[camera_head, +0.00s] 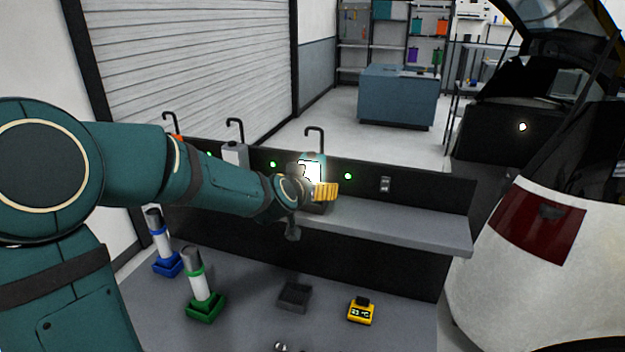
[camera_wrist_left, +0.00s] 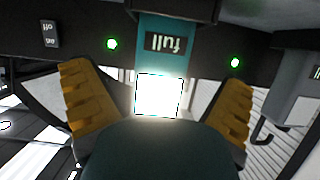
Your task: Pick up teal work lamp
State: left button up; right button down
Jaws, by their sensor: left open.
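The teal work lamp (camera_head: 319,157) stands on the grey shelf in the head view, with a black hook above it and a bright white light panel. In the left wrist view, the teal lamp body (camera_wrist_left: 177,27) shows a dark display reading "full" upside down, with the glowing panel below it. My left gripper (camera_head: 314,190) is at the lamp and partly hides its lower part in the head view. In the wrist view, my left gripper's yellow-padded fingers (camera_wrist_left: 158,82) are apart, one on each side of the lamp, with gaps visible. My right gripper is not in view.
A grey lamp (camera_head: 235,153) stands left of the teal one on the shelf (camera_head: 400,228); an orange lamp (camera_head: 178,138) is farther left. Green (camera_head: 202,290) and blue (camera_head: 162,245) based lights and a yellow device (camera_head: 361,311) sit on the lower bench. The shelf's right end is clear.

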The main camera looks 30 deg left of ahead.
pick_arm(q)
jog(key=x, duration=0.4)
jog(key=shift+s+a+f, duration=0.1)
jog(key=shift+f, duration=0.25)
jog(key=shift+w+a+f, duration=0.1)
jog(key=shift+w+f, duration=0.1)
jog(key=shift+w, duration=0.35)
jog(key=shift+c, duration=0.3)
jog(key=c, duration=1.3)
